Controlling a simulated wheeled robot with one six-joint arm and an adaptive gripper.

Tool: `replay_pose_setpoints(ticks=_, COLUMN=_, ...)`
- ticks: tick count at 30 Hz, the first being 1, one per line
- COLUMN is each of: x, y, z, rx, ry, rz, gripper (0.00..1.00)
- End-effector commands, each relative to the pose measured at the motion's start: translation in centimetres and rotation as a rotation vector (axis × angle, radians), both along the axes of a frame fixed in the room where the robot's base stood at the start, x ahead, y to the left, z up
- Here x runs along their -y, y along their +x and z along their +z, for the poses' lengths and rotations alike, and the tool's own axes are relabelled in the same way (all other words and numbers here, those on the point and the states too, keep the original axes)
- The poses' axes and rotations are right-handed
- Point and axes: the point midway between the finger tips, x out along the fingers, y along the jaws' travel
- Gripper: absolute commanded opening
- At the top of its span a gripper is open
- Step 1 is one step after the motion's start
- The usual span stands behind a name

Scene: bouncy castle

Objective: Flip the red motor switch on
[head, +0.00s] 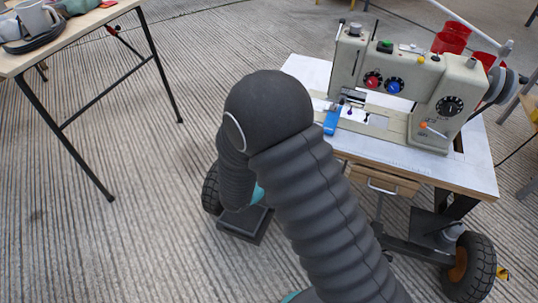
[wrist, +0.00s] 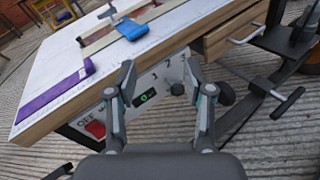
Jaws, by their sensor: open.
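The red motor switch (wrist: 95,129) shows in the wrist view, left of my gripper, on a pale panel under the table's front edge. Lettering reading "OFF" is beside it. Its exact tilt is too small to tell. I cannot tell whether a finger touches the panel. In the head view my arm hides the gripper, and the switch does not show.
A wooden drawer (wrist: 230,35) is right of the panel. A purple strip (wrist: 52,97) lies on the tabletop. A side table (head: 88,22) stands left; floor between is clear.

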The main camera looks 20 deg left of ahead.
Motion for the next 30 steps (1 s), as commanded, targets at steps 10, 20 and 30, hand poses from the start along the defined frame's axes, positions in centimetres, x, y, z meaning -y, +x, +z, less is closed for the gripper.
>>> replay_pose_setpoints(ticks=10, x=-11.6, y=-3.9, z=-9.8, rx=0.023, ry=-0.246, rz=0.449, gripper=0.52)
replay_pose_setpoints(ticks=20, x=-13.2, y=-3.4, z=-11.4, rx=0.031, ry=-0.279, rz=0.523, gripper=0.52)
replay_pose_setpoints(ticks=30, x=-12.6, y=2.7, z=-11.4, rx=0.030, ry=-0.278, rz=0.520, gripper=0.52)
